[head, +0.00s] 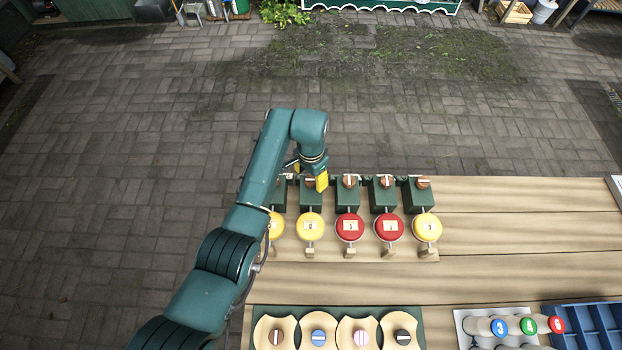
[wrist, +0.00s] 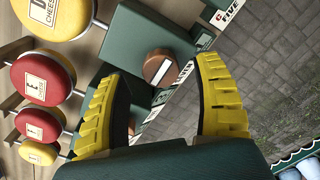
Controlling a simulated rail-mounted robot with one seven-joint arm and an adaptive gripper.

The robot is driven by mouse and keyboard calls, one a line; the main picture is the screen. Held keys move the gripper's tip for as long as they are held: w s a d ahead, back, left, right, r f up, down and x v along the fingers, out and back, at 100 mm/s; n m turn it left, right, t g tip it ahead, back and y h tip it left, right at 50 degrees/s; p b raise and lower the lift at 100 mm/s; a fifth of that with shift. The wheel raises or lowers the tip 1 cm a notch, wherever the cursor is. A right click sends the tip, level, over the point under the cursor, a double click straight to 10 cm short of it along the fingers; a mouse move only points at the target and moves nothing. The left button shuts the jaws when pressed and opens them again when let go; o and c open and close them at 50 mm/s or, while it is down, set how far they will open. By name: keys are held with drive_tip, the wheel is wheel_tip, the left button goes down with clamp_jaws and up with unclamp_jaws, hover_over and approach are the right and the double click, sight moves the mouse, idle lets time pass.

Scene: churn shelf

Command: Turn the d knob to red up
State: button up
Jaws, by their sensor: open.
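A row of green boxes with brown round knobs stands along the wooden table's far edge, each behind a round disc. From the left in the head view the discs are yellow, yellow (head: 310,226), red (head: 350,227), red (head: 389,228) and yellow (head: 427,227). My gripper (head: 312,180) is over the left part of the row. In the wrist view it (wrist: 168,105) is open, with a brown knob (wrist: 160,68) marked by a white line showing between its yellow fingers, apart from them. I cannot read which knob carries the letter d.
A label reading C FIVE (wrist: 228,14) is beside the boxes. Scalloped wooden pieces with coloured round tops (head: 318,337) stand on a green board in front. A white tray (head: 470,338) and a blue bin (head: 585,325) are at front right. The right tabletop (head: 530,220) is clear.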

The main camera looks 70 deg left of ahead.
drive_tip(key=shift+f, duration=1.05)
clamp_jaws()
